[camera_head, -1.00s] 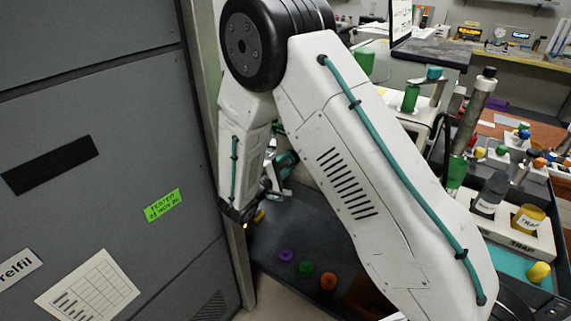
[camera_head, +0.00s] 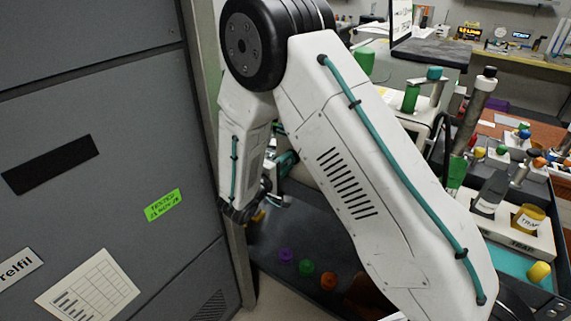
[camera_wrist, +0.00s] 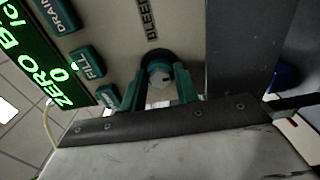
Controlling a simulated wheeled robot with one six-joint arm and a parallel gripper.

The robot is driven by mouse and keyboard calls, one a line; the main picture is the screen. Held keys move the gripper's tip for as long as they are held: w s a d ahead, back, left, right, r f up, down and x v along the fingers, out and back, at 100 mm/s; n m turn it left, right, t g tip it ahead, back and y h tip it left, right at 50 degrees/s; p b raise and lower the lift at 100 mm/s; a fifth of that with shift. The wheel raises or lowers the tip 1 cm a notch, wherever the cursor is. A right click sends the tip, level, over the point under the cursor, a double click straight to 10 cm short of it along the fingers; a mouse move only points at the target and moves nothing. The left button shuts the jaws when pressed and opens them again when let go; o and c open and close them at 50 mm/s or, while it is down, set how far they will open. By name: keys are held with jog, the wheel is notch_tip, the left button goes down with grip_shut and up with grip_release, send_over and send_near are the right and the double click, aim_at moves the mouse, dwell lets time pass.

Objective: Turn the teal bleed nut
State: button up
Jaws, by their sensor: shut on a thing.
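In the wrist view, the two teal fingers of my gripper (camera_wrist: 162,88) close from both sides around the bleed nut (camera_wrist: 160,74). Little of the nut's teal shows between the like-coloured fingers. The nut sits on a beige panel (camera_wrist: 107,34), below an upside-down label reading BLEED (camera_wrist: 147,20). In the head view my wrist is small, beside the grey cabinet, and the nut cannot be made out.
Teal DRAIN (camera_wrist: 58,14) and FILL (camera_wrist: 87,62) buttons and a green display (camera_wrist: 38,60) lie left of the nut. A dark grey upright (camera_wrist: 235,45) stands close on the right. In the head view, a large grey cabinet (camera_head: 100,180) borders my arm.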

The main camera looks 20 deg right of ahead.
jog(key=o, duration=1)
jog(key=v, duration=0.8)
